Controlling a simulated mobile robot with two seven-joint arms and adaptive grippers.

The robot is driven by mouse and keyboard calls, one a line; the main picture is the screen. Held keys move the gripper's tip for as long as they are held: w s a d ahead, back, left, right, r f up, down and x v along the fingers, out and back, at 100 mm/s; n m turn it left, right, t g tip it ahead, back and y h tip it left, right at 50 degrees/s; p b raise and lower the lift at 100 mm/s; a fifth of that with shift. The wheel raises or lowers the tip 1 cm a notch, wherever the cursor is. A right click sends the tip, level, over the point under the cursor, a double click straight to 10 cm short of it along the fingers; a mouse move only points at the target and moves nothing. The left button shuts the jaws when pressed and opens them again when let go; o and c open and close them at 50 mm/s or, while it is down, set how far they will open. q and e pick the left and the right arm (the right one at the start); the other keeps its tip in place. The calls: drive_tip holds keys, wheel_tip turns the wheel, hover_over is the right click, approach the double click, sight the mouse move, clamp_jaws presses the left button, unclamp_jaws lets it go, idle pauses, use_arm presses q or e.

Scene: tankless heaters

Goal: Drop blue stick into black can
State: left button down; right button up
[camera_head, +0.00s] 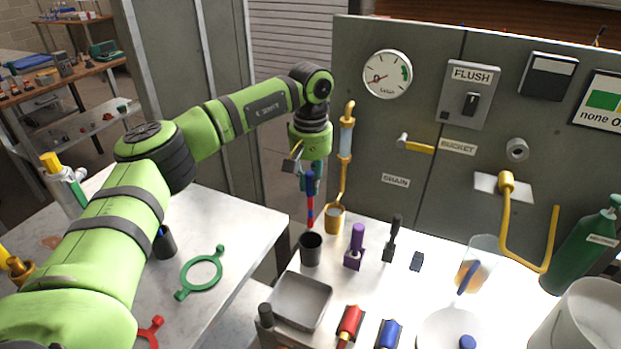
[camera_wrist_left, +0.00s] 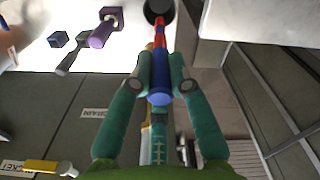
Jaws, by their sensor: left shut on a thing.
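My left gripper (camera_head: 308,185) is shut on a blue stick with a red lower part (camera_head: 310,210). The stick hangs nearly upright, its red end down. In the left wrist view the blue end of the stick (camera_wrist_left: 160,84) sits between the teal fingers of my left gripper (camera_wrist_left: 160,78), and the red end points toward a black can (camera_wrist_left: 158,10). In the head view the black can (camera_head: 311,249) stands upright on the white table, below the stick. The stick's lower tip is close to the can's mouth; I cannot tell whether it is inside. My right gripper does not show.
A brass cup (camera_head: 334,219) under a pipe stands just behind the can. A grey tray (camera_head: 301,300) lies in front of it, and a purple tool (camera_head: 355,247) stands to its right. A second dark cup (camera_head: 165,243) and a green ring (camera_head: 201,273) are on the left table.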

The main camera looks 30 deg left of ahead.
sight(310, 226)
use_arm(q)
wheel_tip(310, 226, down, 11)
drive_tip(key=b, duration=0.8)
drive_tip(key=shift+f+b, duration=0.2)
drive_tip(key=shift+b, duration=0.1)
drive_tip(key=c, duration=1.1)
unclamp_jaws()
drive_tip(key=shift+r+p, duration=0.1)
drive_tip(key=shift+p, duration=0.25)
